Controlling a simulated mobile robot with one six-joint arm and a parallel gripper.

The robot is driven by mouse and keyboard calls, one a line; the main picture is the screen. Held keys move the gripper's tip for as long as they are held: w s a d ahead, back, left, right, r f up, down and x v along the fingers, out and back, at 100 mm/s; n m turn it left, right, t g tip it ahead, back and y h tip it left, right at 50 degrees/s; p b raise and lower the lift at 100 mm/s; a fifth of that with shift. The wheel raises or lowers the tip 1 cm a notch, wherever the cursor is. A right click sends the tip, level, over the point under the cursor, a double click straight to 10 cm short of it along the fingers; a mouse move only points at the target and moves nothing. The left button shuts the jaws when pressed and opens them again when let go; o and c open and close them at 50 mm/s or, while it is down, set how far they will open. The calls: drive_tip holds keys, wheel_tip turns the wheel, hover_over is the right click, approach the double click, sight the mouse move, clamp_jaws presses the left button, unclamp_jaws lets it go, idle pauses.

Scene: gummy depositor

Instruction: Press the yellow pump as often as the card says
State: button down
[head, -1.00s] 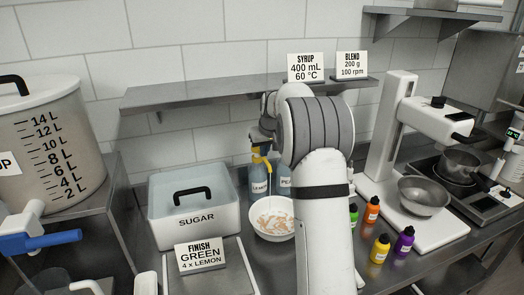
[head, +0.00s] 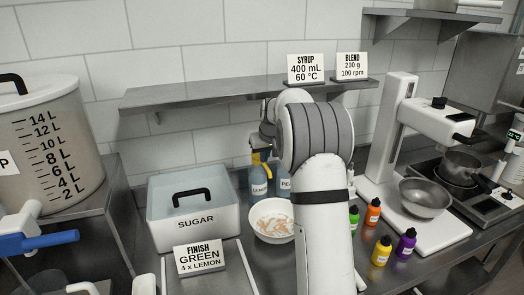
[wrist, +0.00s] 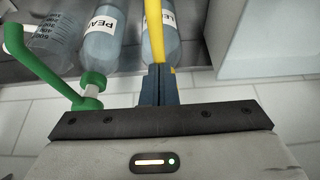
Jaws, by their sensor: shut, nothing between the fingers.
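The yellow pump (head: 257,158) tops the lemon bottle (head: 259,185), left of my arm in the head view. Its yellow spout (wrist: 154,32) and the bottle (wrist: 170,35) show in the wrist view, just beyond my fingertips. My gripper (wrist: 158,72) is shut and empty, its fingertips over the pump head and seemingly touching it. In the head view my gripper (head: 261,142) is partly hidden by my arm. The card (head: 200,258) reads FINISH, GREEN, 4 x LEMON.
The pear bottle (head: 285,185), with a green pump (wrist: 91,84), stands beside the lemon bottle. A white bowl (head: 253,227) of pale pieces and the sugar container (head: 219,228) stand in front. Several small colour bottles (head: 381,251) are right of my arm.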

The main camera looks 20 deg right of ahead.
drive_tip(key=shift+r+p, duration=1.05)
drive_tip(key=shift+r, duration=0.65)
drive_tip(key=s+r, duration=0.4)
idle(0.3)
